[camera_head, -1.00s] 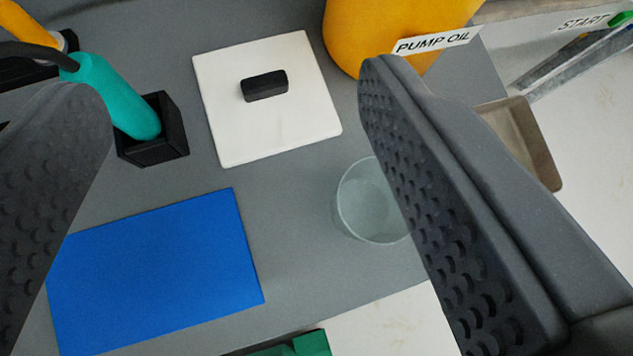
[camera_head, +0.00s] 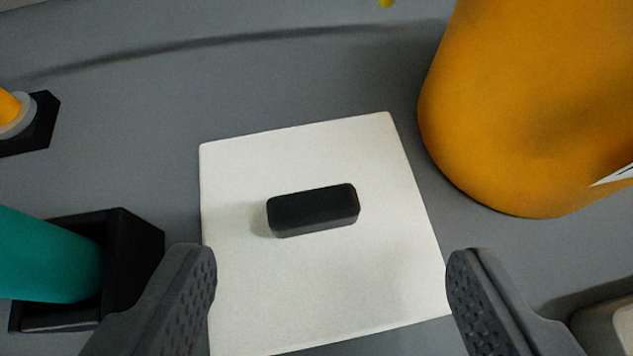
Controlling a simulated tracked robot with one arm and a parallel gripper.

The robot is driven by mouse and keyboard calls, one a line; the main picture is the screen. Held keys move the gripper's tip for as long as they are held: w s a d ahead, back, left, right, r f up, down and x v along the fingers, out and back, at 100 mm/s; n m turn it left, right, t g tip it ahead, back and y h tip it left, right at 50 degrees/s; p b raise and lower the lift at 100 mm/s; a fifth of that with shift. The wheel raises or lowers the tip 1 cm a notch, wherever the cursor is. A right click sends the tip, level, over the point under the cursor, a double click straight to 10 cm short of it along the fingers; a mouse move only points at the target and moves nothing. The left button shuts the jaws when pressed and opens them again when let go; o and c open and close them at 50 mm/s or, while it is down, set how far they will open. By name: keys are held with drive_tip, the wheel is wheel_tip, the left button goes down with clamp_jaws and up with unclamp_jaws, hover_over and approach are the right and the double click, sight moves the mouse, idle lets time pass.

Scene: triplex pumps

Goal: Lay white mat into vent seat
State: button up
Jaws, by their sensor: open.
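The white mat (camera_head: 325,284) lies flat on the grey surface in the middle of the view. A black block-shaped handle (camera_head: 313,210) stands on its upper middle part. My gripper (camera_head: 331,262) is open, with one finger towards the mat's left edge and the other towards its right edge in the picture. The handle lies between and beyond the fingertips, and nothing is held. I cannot tell how high the fingers are above the mat. The vent seat cannot be made out in this view.
A yellow pump oil container (camera_head: 520,110) stands close on the right. A black holder (camera_head: 135,262) with a teal-handled tool (camera_head: 45,258) is close on the left. Another black holder (camera_head: 42,122) is at upper left. A pale tray (camera_head: 606,326) shows at lower right.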

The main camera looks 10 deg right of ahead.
sight(312, 201)
drive_tip(key=shift+a+f+b+x, duration=0.15)
drive_tip(key=shift+b+x, duration=0.3)
drive_tip(key=shift+x, duration=0.9)
drive_tip(key=shift+a+f+b+x, duration=0.15)
drive_tip(key=shift+b+x, duration=0.3)
drive_tip(key=shift+x, duration=0.9)
drive_tip(key=shift+s+a+r, duration=0.1)
drive_tip(key=shift+r, duration=0.05)
drive_tip(key=c, duration=1.1)
drive_tip(key=shift+c, duration=0.2)
drive_tip(key=shift+r, duration=0.15)
